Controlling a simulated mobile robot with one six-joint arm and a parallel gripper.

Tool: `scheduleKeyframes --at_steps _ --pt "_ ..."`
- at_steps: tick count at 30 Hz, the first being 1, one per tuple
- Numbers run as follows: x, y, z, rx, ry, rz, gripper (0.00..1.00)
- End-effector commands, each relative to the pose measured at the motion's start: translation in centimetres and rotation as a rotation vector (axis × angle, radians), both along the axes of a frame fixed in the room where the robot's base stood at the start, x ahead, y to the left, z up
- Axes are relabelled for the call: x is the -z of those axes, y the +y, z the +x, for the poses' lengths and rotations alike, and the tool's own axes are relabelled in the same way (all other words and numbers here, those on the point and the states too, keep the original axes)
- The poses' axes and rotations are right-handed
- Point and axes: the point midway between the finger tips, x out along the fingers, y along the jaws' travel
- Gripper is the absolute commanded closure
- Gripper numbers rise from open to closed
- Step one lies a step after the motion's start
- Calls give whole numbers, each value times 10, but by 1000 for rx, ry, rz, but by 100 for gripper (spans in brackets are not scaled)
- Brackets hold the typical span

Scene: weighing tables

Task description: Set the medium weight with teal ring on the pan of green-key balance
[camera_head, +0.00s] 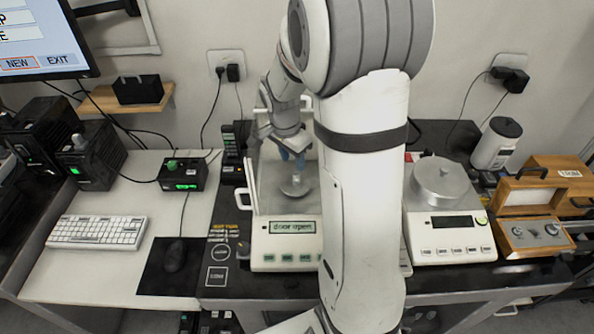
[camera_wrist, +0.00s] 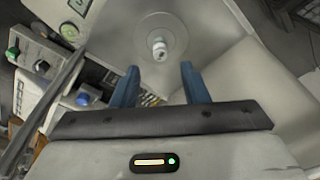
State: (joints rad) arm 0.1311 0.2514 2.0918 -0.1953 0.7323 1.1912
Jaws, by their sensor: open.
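A small pale metal weight (camera_wrist: 158,50) stands upright on the round pan (camera_wrist: 178,22) of the middle balance, seen in the wrist view. No teal ring can be made out on it. The middle balance (camera_head: 262,254) has glass walls and a display reading "door open"; my arm hides part of its front. My gripper (camera_head: 293,156) is inside the glass chamber above the pan. Its blue fingers are open and apart in the wrist view (camera_wrist: 160,84), with nothing between them, and the weight shows beyond their tips.
A keyboard (camera_head: 97,232) and mouse (camera_head: 174,256) are left. Glass walls stand close around my gripper.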

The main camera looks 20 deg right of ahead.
Motion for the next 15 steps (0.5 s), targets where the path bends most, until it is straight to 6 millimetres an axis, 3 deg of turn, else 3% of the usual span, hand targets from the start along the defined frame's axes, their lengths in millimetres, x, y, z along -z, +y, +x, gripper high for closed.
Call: scheduleKeyframes --at_steps 6,15 --pt "-33 5 -2 -1 -2 0 59" --pt "-43 7 -3 -1 1 1 59"
